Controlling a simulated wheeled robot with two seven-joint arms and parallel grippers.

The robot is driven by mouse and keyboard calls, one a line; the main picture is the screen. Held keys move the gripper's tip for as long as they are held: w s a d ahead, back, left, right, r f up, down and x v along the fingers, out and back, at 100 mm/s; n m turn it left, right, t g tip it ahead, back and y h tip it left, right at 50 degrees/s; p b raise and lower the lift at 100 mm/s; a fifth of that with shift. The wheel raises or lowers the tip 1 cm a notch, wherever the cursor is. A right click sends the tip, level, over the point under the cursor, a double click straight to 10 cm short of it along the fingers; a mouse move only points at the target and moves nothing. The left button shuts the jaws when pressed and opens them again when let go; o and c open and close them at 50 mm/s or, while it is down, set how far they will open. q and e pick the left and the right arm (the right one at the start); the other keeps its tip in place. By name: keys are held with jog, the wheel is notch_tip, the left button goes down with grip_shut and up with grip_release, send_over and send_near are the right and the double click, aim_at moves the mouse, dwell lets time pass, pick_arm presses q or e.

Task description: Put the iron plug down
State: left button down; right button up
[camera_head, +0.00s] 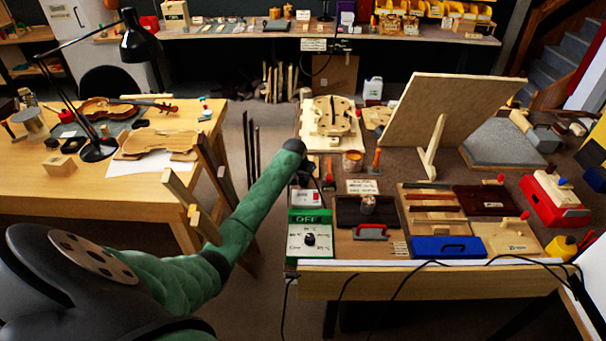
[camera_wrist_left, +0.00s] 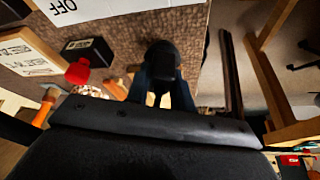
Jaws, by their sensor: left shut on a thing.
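My left gripper (camera_head: 303,174) is at the left edge of the right-hand bench, above and behind the green control box (camera_head: 310,236). In the left wrist view the left gripper (camera_wrist_left: 162,88) is shut on a black, rounded plug (camera_wrist_left: 163,59), held between its two dark blue fingers. Brown bench surface shows around the plug; I cannot tell whether the plug touches it. In the head view the plug is too small and dark to make out clearly. My right gripper is in neither view.

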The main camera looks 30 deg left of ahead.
pick_arm(q)
jog(key=shift+f, duration=0.3)
jog(key=c, duration=1.3)
grip_release()
jog(key=shift+o, duration=0.5)
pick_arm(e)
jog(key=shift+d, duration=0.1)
pick_arm(q)
jog(key=shift+r, duration=0.1)
jog(key=shift+r, duration=0.15)
jog(key=b+v, duration=0.3)
jog(key=v, duration=0.9)
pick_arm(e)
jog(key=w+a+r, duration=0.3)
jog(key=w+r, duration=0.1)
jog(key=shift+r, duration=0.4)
pick_arm(q)
jog(key=shift+d, duration=0.1)
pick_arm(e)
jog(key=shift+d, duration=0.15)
